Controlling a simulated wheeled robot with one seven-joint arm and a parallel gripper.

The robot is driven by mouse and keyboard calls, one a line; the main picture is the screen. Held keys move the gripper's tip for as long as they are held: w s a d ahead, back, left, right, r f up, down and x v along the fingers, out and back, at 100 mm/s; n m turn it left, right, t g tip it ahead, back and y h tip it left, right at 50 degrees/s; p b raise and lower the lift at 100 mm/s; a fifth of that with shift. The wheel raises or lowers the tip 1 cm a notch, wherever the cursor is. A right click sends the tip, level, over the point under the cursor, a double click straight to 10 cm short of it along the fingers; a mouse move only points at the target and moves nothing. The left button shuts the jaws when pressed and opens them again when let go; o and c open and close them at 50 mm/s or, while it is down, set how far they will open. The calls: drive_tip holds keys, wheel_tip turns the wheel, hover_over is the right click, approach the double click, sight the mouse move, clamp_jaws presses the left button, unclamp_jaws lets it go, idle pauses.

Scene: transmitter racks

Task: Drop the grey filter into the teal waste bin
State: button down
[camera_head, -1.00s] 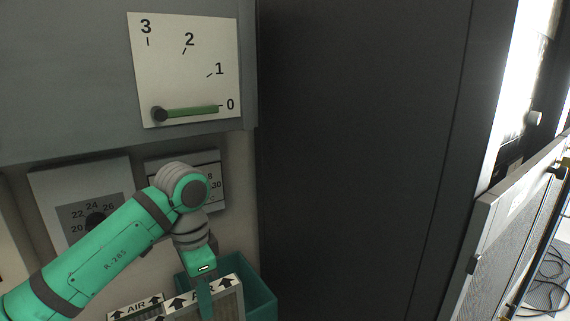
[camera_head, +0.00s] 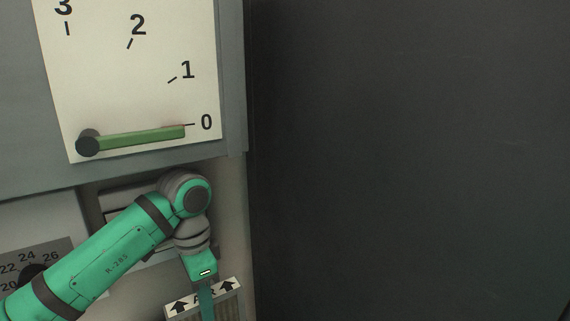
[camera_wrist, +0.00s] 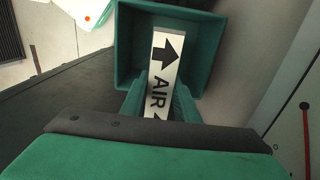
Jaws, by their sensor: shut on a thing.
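My gripper (camera_head: 206,290) points down at the bottom of the head view. In the wrist view its two teal fingers (camera_wrist: 160,100) are shut on the grey filter (camera_wrist: 165,65). The filter has a white edge strip marked AIR with black arrows, and grey mesh (camera_head: 231,307) shows below the strip in the head view. The teal waste bin (camera_wrist: 126,40) is an open square box in the wrist view. The filter's far end overlaps the bin's opening there; I cannot tell how deep it is. The bin is out of the head view.
A white dial panel (camera_head: 110,60) marked 0 to 3 has a green lever (camera_head: 140,138) at 0, above my arm. A smaller numbered dial (camera_head: 35,268) is at lower left. A large dark cabinet face (camera_head: 400,150) fills the right.

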drive_tip(key=shift+f, duration=2.5)
